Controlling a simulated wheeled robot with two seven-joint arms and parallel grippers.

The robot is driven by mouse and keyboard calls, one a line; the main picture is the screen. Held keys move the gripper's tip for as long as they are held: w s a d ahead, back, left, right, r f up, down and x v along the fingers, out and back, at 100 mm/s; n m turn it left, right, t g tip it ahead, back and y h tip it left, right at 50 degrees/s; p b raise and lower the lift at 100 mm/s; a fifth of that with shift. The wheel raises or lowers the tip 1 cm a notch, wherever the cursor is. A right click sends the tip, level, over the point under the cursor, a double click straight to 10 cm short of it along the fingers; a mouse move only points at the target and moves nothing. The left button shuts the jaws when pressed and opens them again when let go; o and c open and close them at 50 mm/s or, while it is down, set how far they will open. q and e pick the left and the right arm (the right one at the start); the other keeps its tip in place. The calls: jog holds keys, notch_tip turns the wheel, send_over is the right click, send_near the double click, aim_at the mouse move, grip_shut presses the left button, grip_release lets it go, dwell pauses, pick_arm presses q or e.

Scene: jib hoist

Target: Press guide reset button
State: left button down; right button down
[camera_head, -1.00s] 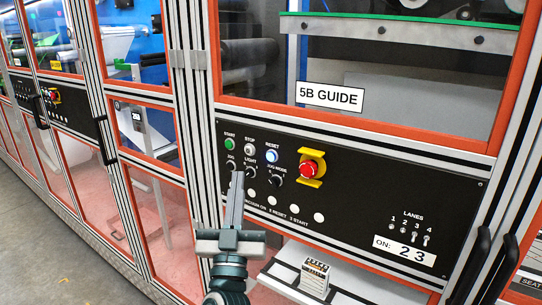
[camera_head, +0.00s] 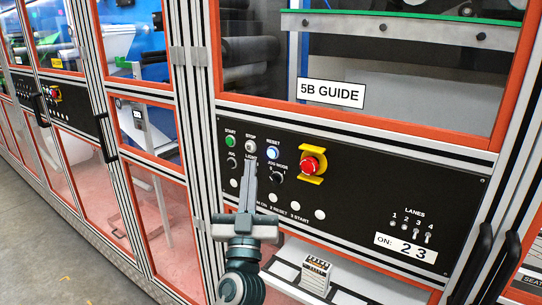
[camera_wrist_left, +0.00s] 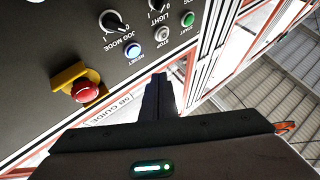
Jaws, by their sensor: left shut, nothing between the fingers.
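The reset button (camera_head: 272,153) is a round blue-white button on the black control panel (camera_head: 355,225), under its RESET label and below the 5B GUIDE sign (camera_head: 331,93). It also shows in the left wrist view (camera_wrist_left: 134,50), uncovered. My left gripper (camera_head: 251,165) is shut and empty, its fingers pointing up over the LIGHT knob area, just left of and below the reset button in the head view. In the left wrist view the fingertips (camera_wrist_left: 158,78) are apart from the button in the picture. My right gripper is not in view.
Beside the button are the green START button (camera_head: 230,141), the white STOP button (camera_head: 250,145), the JOG MODE knob (camera_head: 277,176) and a red emergency stop (camera_head: 309,166) on a yellow guard. Lane switches (camera_head: 416,231) sit at right. A door handle (camera_head: 476,262) sticks out at lower right.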

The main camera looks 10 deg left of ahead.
aim_at(272, 153)
pick_arm(q)
jog(key=shift+w+d+b, duration=0.25)
jog(key=shift+w+b, duration=0.05)
jog(key=shift+w, duration=0.45)
jog(key=shift+w+d+b, duration=0.3)
jog(key=shift+w, duration=0.4)
jog(key=shift+w+d+b, duration=0.25)
jog(key=shift+w+b, duration=0.05)
jog(key=shift+w, duration=0.45)
jog(key=shift+w, duration=0.1)
dwell(0.4)
jog(key=shift+w+d+b, duration=0.15)
jog(key=shift+w+b, duration=0.15)
jog(key=shift+b, duration=0.15)
jog(key=shift+w+d+b, duration=0.15)
jog(key=shift+w+b, duration=0.25)
jog(key=shift+b, duration=0.05)
dwell(0.7)
jog(key=shift+s, duration=0.15)
dwell(0.4)
jog(key=shift+s+a, duration=0.3)
jog(key=shift+s, duration=0.3)
